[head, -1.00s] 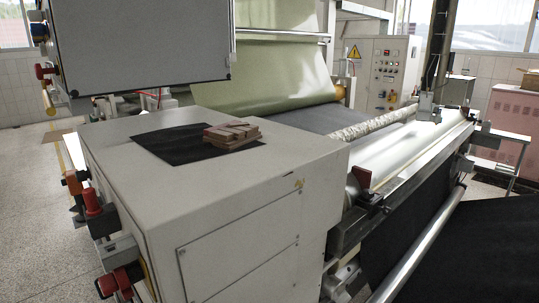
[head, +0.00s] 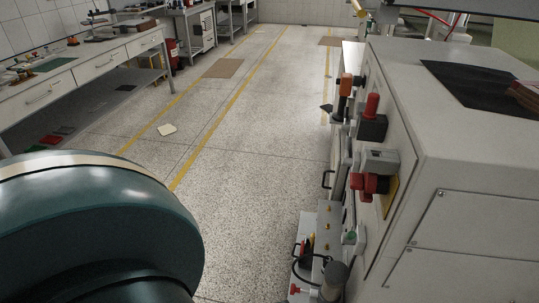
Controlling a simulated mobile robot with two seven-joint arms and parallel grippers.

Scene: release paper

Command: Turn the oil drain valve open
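I cannot tell for sure which part is the oil drain valve. A small red handle (head: 296,290) shows low down on the unit at the foot of the machine, at the bottom edge of the head view. Higher on the machine's left side are a red knob on a grey fitting (head: 370,183) and an upright red knob on a black block (head: 372,106). An orange and black fitting (head: 344,86) is beyond them. A dark teal link of my arm fills the lower left. Neither gripper is in view.
The pale machine cabinet (head: 470,130) stands on the right. A low unit with a grey cylinder (head: 334,278) sits at its foot. A workbench with drawers (head: 90,70) runs along the left wall. The speckled floor (head: 240,170) between them is largely clear, with yellow lines.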

